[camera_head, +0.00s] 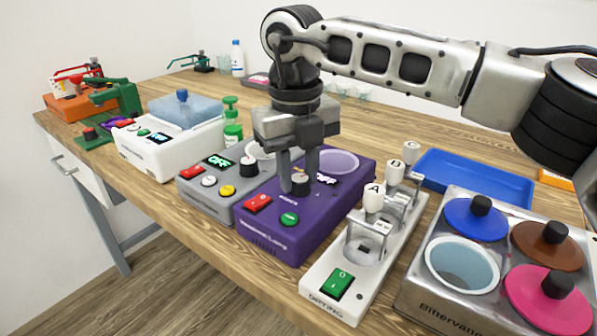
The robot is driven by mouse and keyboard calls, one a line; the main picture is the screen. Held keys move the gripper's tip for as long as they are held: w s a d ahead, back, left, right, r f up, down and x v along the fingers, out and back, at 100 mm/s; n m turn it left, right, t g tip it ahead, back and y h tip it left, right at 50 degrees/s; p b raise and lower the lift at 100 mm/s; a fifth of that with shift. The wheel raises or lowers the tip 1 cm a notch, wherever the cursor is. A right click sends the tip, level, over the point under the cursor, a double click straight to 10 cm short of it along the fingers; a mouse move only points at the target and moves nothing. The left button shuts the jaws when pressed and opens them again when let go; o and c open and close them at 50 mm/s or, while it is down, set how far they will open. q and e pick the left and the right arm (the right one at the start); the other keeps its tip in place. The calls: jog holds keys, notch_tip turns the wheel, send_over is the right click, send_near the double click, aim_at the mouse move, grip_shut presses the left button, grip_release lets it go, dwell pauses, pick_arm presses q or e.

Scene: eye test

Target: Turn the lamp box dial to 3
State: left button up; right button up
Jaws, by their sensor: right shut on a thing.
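My right gripper (299,178) points down from above and is shut on this dial, one finger on each side. The fingers partly hide the dial and the display. I cannot read which number the dial points at. My left gripper is not in view.
A grey box (205,196) with its own dark dial (248,166) stands close on the left. A blue tray (470,178) lies behind.

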aim_at(296, 176)
jog(key=m, duration=0.5)
jog(key=shift+m+b, duration=0.3)
jog(key=shift+b, duration=0.1)
jog(key=shift+r+m+b, duration=0.1)
jog(key=shift+m+b, duration=0.25)
jog(key=shift+m, duration=1.95)
jog(key=shift+d, duration=0.1)
jog(key=o, duration=1)
jog(key=r+p, duration=0.1)
jog(key=r, duration=0.4)
jog(key=r+p, duration=0.1)
jog(key=r, duration=0.4)
jog(key=r+p, duration=0.1)
jog(key=r, duration=0.5)
jog(key=shift+w+a, duration=0.15)
jog(key=shift+a, duration=0.15)
